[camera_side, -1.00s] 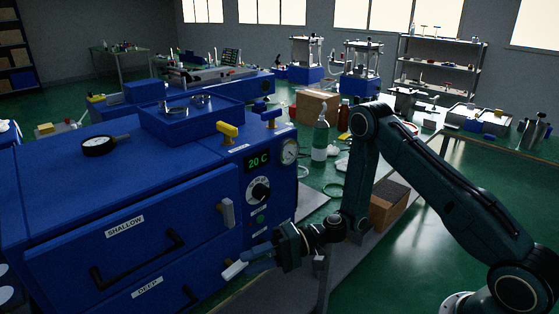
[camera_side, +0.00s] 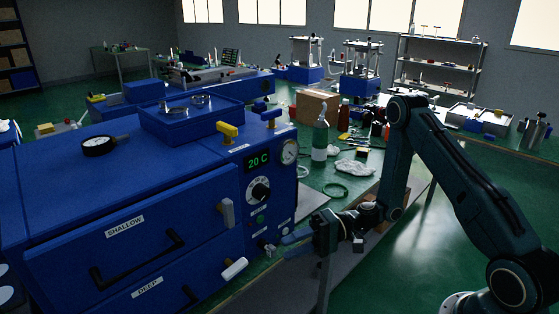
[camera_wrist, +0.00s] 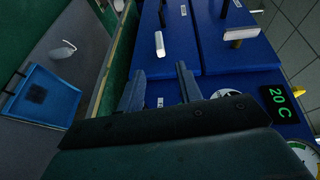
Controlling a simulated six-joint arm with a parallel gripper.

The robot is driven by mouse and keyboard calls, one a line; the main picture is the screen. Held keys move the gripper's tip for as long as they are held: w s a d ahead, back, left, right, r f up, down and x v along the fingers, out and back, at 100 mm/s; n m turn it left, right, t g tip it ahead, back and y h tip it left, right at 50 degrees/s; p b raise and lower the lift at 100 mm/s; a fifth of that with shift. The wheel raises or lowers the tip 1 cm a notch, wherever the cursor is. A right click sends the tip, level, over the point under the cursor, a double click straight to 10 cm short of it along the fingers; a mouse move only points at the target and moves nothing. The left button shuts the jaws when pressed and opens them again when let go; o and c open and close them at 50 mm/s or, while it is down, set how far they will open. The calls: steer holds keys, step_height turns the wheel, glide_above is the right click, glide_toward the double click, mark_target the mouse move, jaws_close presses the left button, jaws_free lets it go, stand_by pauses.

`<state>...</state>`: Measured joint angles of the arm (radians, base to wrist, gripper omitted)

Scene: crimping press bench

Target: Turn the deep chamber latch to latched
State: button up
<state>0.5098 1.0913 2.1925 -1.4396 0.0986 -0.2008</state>
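The deep chamber latch (camera_side: 234,269) is a pale handle at the right end of the lower drawer front, labelled DEEP. It lies slanted, its right end higher, in the side view. In the wrist view the deep latch (camera_wrist: 160,44) shows ahead of the fingers, lined up roughly with the gap between them. My gripper (camera_side: 288,245) is to the right of the latch, clear of it. In the wrist view the gripper (camera_wrist: 158,76) has its two fingers apart with nothing between them.
The shallow chamber latch (camera_side: 226,213) hangs near vertical above, and also shows in the wrist view (camera_wrist: 240,33). Drawer handles (camera_side: 150,258), a dial (camera_side: 259,190) and a 20 C display (camera_side: 258,162) are on the blue press. A bench with a bottle (camera_side: 320,140) stands behind my gripper.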

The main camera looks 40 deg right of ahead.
steer(key=shift+a, duration=0.1)
steer(key=c, duration=0.6)
steer(key=shift+s+a+f, duration=0.1)
steer(key=shift+a+f, duration=0.05)
steer(key=shift+a, duration=0.1)
jaws_close()
steer(key=s+a+f+n+g+h, duration=0.2)
steer(key=a+f+n+g+h, duration=0.1)
steer(key=a+h, duration=0.25)
steer(key=s+a+f+n+g+h, duration=0.2)
steer(key=s+a+g+h, duration=0.15)
steer(key=h, duration=0.25)
steer(key=w+a+r+t+h, duration=0.2)
steer(key=r+t+h, duration=0.3)
steer(key=r, duration=1.3)
steer(key=a+t, duration=0.1)
steer(key=t, duration=0.3)
steer(key=shift+a+r, duration=0.15)
steer(key=shift+r, duration=0.15)
